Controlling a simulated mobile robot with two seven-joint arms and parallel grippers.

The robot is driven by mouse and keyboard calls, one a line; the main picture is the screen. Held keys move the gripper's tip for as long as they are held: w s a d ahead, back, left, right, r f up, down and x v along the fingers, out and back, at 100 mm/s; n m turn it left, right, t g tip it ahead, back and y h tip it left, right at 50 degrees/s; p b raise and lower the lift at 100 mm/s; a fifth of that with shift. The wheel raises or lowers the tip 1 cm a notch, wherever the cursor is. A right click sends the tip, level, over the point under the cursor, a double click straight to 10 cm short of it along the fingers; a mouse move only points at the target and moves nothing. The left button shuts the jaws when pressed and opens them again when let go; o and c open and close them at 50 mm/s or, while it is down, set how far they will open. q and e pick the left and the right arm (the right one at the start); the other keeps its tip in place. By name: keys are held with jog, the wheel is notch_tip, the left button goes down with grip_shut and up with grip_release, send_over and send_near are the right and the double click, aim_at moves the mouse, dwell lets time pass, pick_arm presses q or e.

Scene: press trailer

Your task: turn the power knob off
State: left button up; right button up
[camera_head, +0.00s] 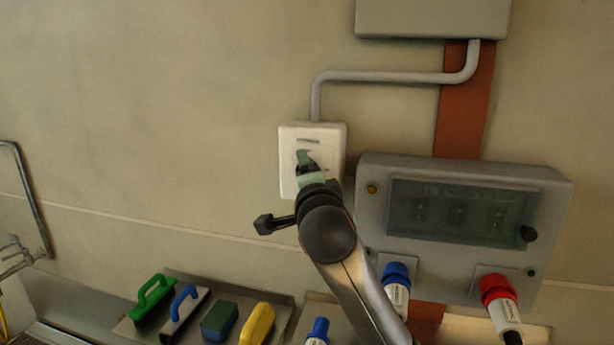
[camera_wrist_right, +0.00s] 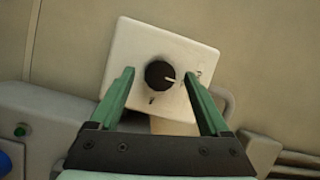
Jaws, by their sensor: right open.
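The white square switch box (camera_head: 287,179) is on the wall in the head view. In the right wrist view, its face (camera_wrist_right: 130,45) carries a round black knob (camera_wrist_right: 160,74) with a white pointer line toward the picture's right. Small marks beside the knob are too small to read. My right gripper (camera_head: 306,160) is in front of the box, and its green fingers and wrist largely hide the knob in the head view. In the wrist view the right gripper (camera_wrist_right: 158,76) is open, one finger each side of the knob, with visible gaps. My left gripper is not in view.
A grey control panel (camera_head: 365,215) with a dark window is right of the box. Blue (camera_head: 397,280) and red (camera_head: 497,290) plugs sit below it. A grey conduit (camera_head: 390,77) rises from the box. Brushes and sponges (camera_head: 220,320) lie on a ledge below. The wall left of the box is clear.

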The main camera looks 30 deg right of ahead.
jog(key=shift+s, duration=0.1)
jog(key=b+v, duration=0.3)
jog(key=v, duration=0.9)
jog(key=shift+s, duration=0.2)
jog(key=shift+a, duration=0.1)
